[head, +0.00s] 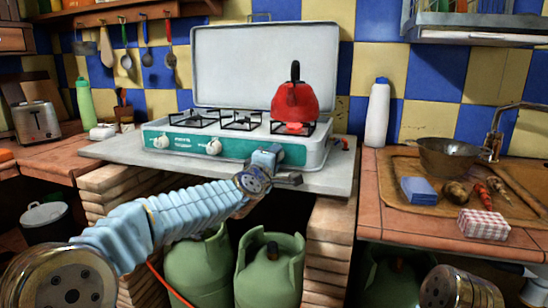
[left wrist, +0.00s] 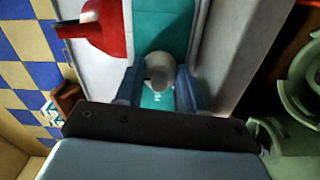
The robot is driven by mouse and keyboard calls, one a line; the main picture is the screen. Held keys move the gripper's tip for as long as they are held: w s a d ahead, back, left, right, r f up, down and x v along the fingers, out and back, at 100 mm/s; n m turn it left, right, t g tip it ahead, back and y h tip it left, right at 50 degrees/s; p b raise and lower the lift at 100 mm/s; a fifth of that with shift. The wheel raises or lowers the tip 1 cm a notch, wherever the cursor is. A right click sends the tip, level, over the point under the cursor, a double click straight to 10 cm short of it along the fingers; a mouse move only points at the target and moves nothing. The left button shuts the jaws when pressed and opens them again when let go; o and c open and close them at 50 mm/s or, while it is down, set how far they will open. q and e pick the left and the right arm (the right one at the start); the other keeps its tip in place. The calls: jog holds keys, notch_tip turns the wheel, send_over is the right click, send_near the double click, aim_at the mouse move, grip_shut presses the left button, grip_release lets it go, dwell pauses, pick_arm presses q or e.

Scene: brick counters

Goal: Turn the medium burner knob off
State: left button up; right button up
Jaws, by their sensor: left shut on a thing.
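The white camping stove (head: 326,143) has a teal front panel and a raised lid. Two pale knobs show on its panel, a left knob (head: 161,142) and a middle knob (head: 214,147). My left gripper (head: 266,156) is at the right part of the panel and hides what is behind it in the head view. In the left wrist view a pale round knob (left wrist: 159,70) sits between the fingers of my left gripper (left wrist: 158,88), which are shut on it. I cannot read the knob's setting. My right gripper is out of view.
A red kettle (head: 295,102) stands on the right burner, with a bright red-orange patch beneath it. A white bottle (head: 377,112) stands right of the stove. Green gas cylinders (head: 268,275) stand below. The counter ledge (head: 338,180) runs under the stove.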

pick_arm(q)
jog(key=shift+f+m, duration=0.15)
jog(key=shift+m, duration=0.55)
jog(key=o, duration=1)
jog(key=shift+o, duration=0.2)
